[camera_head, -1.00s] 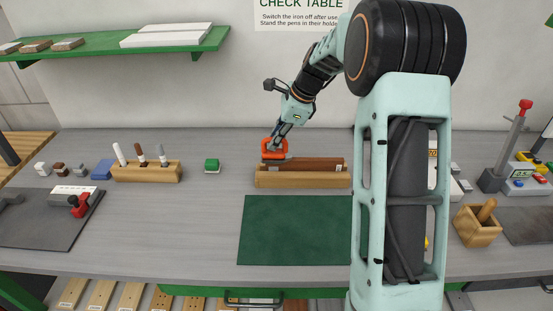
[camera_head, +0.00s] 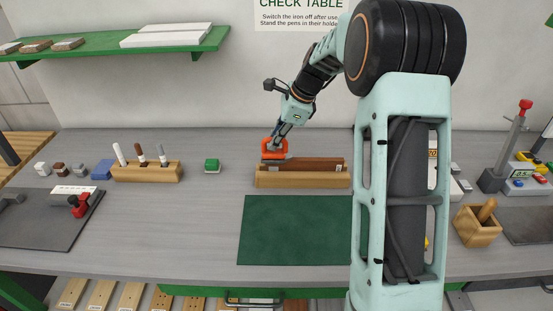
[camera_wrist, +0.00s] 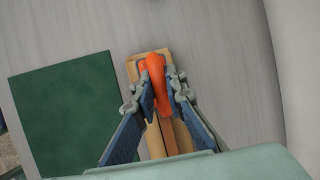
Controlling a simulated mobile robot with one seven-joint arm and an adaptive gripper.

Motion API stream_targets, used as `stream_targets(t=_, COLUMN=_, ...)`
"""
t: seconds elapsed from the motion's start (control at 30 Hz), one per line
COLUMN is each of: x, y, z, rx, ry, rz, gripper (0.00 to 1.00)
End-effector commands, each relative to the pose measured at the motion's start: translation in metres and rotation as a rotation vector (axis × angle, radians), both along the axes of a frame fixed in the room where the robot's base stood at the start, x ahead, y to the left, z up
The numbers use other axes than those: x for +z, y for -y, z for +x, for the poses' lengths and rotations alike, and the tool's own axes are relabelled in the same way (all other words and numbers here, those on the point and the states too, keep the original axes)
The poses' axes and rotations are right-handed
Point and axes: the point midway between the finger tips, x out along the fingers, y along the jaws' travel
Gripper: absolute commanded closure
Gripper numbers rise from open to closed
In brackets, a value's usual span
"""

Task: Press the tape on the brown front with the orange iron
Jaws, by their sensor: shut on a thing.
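The orange iron (camera_head: 270,147) is in my gripper (camera_head: 280,137) at the left end of the wooden holder. In the wrist view, both fingers of my gripper (camera_wrist: 160,92) are shut on the handle of the orange iron (camera_wrist: 153,68). The brown front (camera_head: 312,162) stands on edge in the light wooden holder (camera_head: 300,181), and a small pale piece (camera_head: 345,167) shows at its right end. In the wrist view the brown front (camera_wrist: 168,134) lies under the iron and fingers. The iron's sole and any contact with the tape are hidden.
A dark green mat (camera_head: 295,230) lies in front of the holder. A wooden box (camera_head: 477,225) stands at the right. The grey table between holder and green block is clear.

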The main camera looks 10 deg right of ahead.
Motion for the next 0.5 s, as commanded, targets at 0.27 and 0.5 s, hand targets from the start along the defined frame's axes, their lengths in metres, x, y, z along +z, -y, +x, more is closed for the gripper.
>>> stream_targets(t=0.27, x=-0.0021, y=0.0004, z=-0.0011, rx=0.0, ry=-0.004, rz=0.0, gripper=1.0)
stream_targets(t=0.5, x=0.0022, y=0.0004, z=-0.0011, rx=0.0, ry=-0.004, rz=0.0, gripper=1.0)
